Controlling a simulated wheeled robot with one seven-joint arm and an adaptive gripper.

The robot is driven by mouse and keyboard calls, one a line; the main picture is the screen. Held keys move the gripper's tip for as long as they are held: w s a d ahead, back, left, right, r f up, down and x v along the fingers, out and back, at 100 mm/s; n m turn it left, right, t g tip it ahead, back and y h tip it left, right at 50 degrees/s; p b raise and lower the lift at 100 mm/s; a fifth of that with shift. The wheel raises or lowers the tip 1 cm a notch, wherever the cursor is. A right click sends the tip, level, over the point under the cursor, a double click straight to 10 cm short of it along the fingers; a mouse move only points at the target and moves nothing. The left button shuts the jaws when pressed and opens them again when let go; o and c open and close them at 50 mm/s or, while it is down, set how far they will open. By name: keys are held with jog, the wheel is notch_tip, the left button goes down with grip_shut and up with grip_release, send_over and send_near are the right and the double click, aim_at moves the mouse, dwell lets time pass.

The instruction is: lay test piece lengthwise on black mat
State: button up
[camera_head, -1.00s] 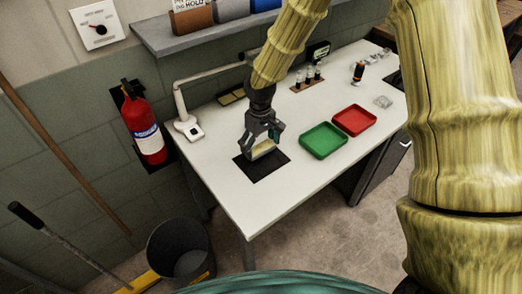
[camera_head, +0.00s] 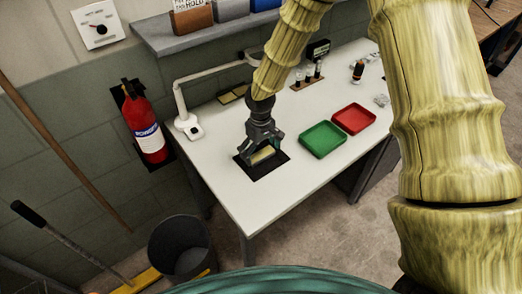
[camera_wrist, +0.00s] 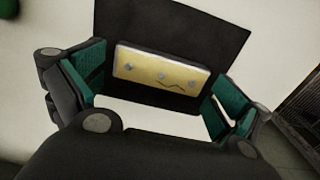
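The test piece (camera_wrist: 160,75) is a pale yellow block with several grey dots and a dark zigzag line on its face. It lies on the black mat (camera_wrist: 170,20), close to the mat edge nearest the wrist camera, its long side roughly parallel to that edge. In the head view the piece (camera_head: 262,155) shows between the fingers over the black mat (camera_head: 262,174). My gripper (camera_head: 263,154) is low over the mat. In the wrist view my gripper (camera_wrist: 155,90) is open, its green pads apart at either end of the piece, with narrow gaps visible.
A green tray (camera_head: 323,153) and a red tray (camera_head: 353,119) stand right of the mat. A white lamp (camera_head: 188,126) stands to the left. A rack with small bottles (camera_head: 308,76) is behind. The white table (camera_head: 248,203) is clear in front.

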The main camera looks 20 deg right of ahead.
aim_at(260, 153)
notch_tip(260, 153, up, 12)
jog(key=b, duration=0.1)
jog(key=shift+r+b, duration=0.15)
jog(key=shift+b, duration=0.15)
dwell(0.5)
